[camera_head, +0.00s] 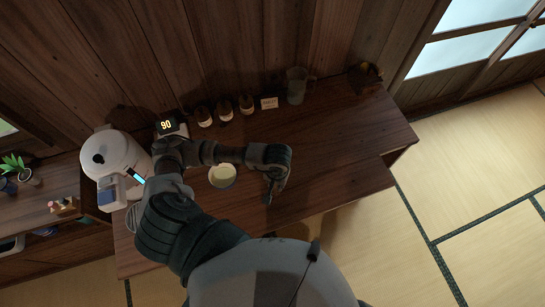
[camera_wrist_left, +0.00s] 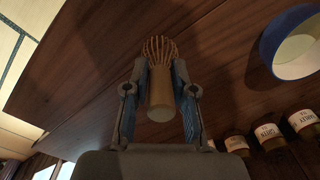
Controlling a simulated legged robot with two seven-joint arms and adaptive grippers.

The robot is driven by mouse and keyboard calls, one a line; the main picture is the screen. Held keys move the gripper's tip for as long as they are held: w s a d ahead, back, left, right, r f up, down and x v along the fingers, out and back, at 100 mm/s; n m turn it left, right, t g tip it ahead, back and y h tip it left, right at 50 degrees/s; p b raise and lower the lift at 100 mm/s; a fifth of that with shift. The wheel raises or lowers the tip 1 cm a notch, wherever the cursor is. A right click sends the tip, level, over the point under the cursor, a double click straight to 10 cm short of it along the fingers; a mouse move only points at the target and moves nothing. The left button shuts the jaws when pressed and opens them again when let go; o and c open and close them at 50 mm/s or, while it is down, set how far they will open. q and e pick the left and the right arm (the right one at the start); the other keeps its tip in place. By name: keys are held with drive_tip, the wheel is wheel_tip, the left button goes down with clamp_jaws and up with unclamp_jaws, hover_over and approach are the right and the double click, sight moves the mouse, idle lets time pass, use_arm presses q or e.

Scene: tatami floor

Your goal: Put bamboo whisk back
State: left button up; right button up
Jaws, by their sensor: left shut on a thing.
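The bamboo whisk (camera_wrist_left: 159,92) is between the two fingers of my left gripper (camera_wrist_left: 158,75) in the left wrist view. Its thin tines point away from the palm and its light handle end faces the camera. In the head view my left gripper (camera_head: 272,187) is over the dark wooden table, just right of the bowl; I cannot make out the whisk there. My left gripper is shut on the whisk. My right gripper is not in view. I cannot clearly identify a whisk stand.
A blue-rimmed bowl (camera_head: 222,175) with pale green contents is beside the gripper. Several small labelled jars (camera_head: 225,110), a small sign (camera_head: 269,103) and a clear pitcher (camera_head: 297,85) line the back. A white appliance (camera_head: 112,155) stands left.

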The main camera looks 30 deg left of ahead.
use_arm(q)
drive_tip(key=w+a+f+p, duration=0.1)
drive_tip(key=w+a, duration=0.1)
drive_tip(key=w, duration=0.2)
drive_tip(key=w+a+f+p, duration=0.1)
drive_tip(key=w+a+f, duration=0.1)
drive_tip(key=w+a, duration=0.1)
drive_tip(key=w+a+f+p, duration=0.1)
drive_tip(key=w+a, duration=0.2)
drive_tip(key=w, duration=0.1)
drive_tip(key=shift+w+f+p, duration=0.25)
drive_tip(key=shift+w+p, duration=0.1)
drive_tip(key=shift+p, duration=0.05)
drive_tip(key=shift+f, duration=0.15)
drive_tip(key=o, duration=0.8)
drive_tip(key=shift+o, duration=0.2)
wheel_tip(320, 180, up, 12)
drive_tip(key=b, duration=0.2)
drive_tip(key=shift+d, duration=0.1)
